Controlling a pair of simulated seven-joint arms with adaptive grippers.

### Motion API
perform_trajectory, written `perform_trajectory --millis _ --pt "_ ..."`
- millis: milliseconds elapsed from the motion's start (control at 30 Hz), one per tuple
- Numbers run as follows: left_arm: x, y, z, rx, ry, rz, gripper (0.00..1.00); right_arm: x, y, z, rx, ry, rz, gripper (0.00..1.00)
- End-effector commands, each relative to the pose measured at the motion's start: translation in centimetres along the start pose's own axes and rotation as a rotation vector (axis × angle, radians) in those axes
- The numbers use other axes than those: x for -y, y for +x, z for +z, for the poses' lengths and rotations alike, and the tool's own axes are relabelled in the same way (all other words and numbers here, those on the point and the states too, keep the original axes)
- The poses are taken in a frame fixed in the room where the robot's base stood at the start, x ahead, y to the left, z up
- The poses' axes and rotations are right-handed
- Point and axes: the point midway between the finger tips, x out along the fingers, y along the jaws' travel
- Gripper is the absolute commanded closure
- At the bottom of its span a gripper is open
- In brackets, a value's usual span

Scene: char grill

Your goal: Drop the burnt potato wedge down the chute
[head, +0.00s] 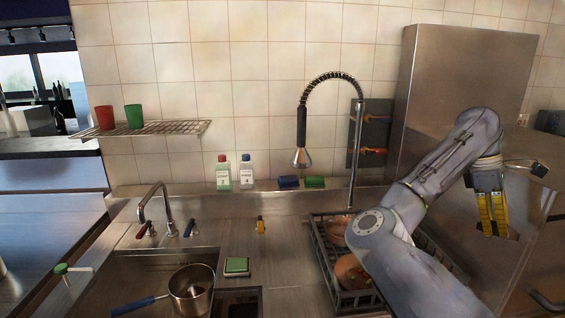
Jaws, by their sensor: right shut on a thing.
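My right gripper (493,230) hangs at the right side, in front of the large steel cabinet, with its yellow-padded fingers pointing down. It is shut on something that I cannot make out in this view. I cannot pick out the burnt potato wedge. No chute can be clearly identified. My left gripper is not in view.
A dark dish rack (326,262) with brown bowls stands partly behind my right arm. A pot (192,290) with a blue handle sits at the sink. A spring-hose faucet (301,130) hangs at the middle. The steel cabinet (450,75) stands at the right.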

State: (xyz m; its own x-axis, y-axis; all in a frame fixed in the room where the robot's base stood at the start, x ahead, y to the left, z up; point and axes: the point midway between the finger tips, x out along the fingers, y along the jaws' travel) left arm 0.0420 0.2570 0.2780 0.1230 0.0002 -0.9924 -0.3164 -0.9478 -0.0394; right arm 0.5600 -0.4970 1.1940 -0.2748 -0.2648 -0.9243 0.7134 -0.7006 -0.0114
Motion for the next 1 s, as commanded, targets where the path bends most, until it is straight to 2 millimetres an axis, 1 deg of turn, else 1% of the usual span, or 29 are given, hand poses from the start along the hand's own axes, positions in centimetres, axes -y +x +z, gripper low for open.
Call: perform_trajectory --millis 33,67,100,167,200,267,300,367,400,500,600,700,800,833,900,1000 --pt "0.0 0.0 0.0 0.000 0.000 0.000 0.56 1.0 -0.1 2.5 -0.010 0.115 -0.044 1.00" --pt "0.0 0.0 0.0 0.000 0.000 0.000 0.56 1.7 0.0 3.8 -0.010 0.183 -0.074 1.00" --pt "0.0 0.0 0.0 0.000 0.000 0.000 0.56 2.7 0.1 5.5 -0.012 0.275 -0.111 1.00" --pt "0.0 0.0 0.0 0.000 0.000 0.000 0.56 4.4 0.2 8.1 -0.014 0.414 -0.169 1.00" --pt "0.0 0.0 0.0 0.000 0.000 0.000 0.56 5.7 0.3 9.6 -0.015 0.504 -0.209 1.00" --pt "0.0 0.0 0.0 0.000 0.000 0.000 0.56 7.7 0.5 11.8 -0.015 0.642 -0.266 1.00" --pt "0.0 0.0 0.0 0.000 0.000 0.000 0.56 9.0 0.6 13.1 -0.017 0.732 -0.302 1.00" --pt "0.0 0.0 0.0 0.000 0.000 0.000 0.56 11.2 0.8 14.9 -0.018 0.859 -0.356 1.00" --pt "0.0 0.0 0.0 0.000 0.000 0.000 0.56 12.6 0.9 15.9 -0.018 0.939 -0.389 1.00" --pt "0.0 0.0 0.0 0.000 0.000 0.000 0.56 15.8 1.0 17.8 -0.018 1.112 -0.461 1.00" --pt "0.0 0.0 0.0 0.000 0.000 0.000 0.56 18.4 1.2 19.0 -0.018 1.234 -0.511 1.00" --pt "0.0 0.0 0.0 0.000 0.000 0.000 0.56 20.4 1.2 19.9 -0.017 1.315 -0.544 1.00" --pt "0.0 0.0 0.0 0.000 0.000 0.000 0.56 21.9 1.2 20.5 -0.018 1.370 -0.567 1.00" --pt "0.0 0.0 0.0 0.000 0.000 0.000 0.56 22.1 1.2 20.8 -0.018 1.383 -0.573 1.00" --pt "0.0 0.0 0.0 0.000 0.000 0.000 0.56 22.0 0.9 21.2 -0.018 1.388 -0.575 1.00" --pt "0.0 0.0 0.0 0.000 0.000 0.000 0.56 22.0 0.6 21.4 -0.018 1.386 -0.576 1.00"
